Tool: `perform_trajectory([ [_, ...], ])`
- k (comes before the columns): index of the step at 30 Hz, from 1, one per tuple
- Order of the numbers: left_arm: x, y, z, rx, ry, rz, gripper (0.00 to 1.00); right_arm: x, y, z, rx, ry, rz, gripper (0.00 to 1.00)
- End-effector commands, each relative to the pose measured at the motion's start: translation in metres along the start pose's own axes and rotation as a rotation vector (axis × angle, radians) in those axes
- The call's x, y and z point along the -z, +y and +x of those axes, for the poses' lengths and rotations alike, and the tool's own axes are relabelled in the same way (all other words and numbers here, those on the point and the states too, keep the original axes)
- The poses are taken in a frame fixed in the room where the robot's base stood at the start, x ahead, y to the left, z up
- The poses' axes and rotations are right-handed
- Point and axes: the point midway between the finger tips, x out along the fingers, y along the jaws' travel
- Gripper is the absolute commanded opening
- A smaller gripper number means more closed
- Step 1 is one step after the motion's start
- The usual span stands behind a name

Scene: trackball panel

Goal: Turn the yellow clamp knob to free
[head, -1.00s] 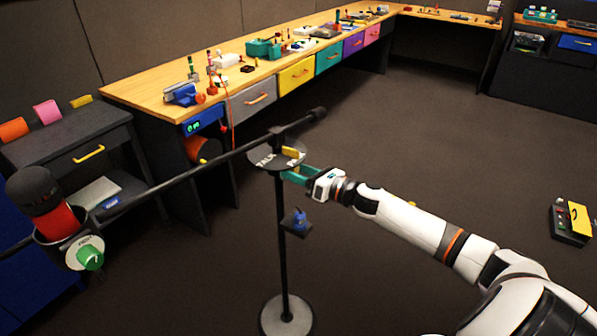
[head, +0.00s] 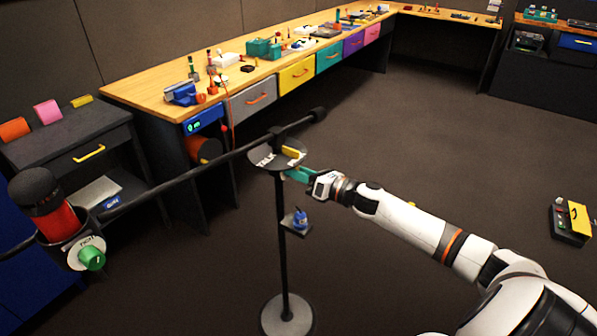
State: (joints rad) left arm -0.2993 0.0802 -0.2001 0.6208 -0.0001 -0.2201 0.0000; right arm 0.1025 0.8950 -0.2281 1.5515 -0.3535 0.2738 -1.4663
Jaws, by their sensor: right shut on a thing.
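The yellow clamp knob (head: 291,153) sits on a round dark dial plate (head: 262,158) with white lettering, part of which reads "TALK". The plate is at the top of a black stand pole (head: 282,245), where a long boom (head: 190,181) crosses it. My right gripper (head: 291,171) reaches in from the right, its teal fingers at the plate beside the knob. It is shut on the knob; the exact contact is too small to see. My left gripper is not in view.
The boom's left end carries a red and black microphone (head: 58,218) and a green knob (head: 91,258). A small shelf with a blue item (head: 299,218) is on the pole. A workbench (head: 160,97) with coloured drawers runs behind.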

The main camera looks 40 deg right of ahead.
Motion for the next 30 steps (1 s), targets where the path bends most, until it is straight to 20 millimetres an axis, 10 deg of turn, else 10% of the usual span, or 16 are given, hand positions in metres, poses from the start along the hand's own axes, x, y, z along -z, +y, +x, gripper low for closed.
perform_trajectory([
  [30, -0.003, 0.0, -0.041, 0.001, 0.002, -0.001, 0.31, 0.002, 0.0, 0.0, -0.002, 0.001, 0.946, 0.07],
])
